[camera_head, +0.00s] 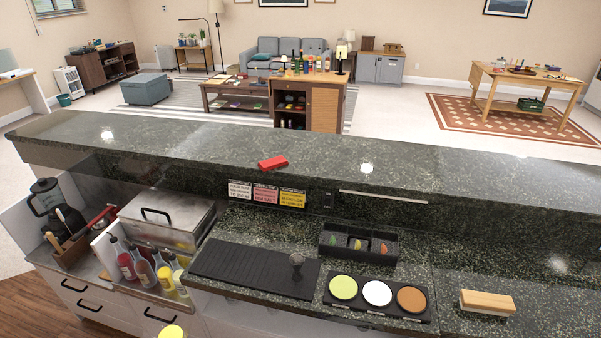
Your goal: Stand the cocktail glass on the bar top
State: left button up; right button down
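A small clear stemmed glass, which looks like the cocktail glass (297,261), stands upright near the right end of the black ribbed mat (235,265) on the lower counter. It looks dark against the dark stone. The bar top (215,140) is the long raised ledge of dark speckled granite behind the lower counter. A red block-like object (272,163) lies on it near the middle. Neither of my grippers shows in the head view.
A black garnish caddy (326,249) and a rimming tray (346,309) with coloured discs sit right of the glass. A wood-topped brush or block (487,302) lies farther right. Bottles (143,270) and a steel bin (165,218) stand left. Most of the ledge is clear.

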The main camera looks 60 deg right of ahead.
aim_at(322, 167)
jog(key=k, duration=0.1)
jog(key=z, duration=0.85)
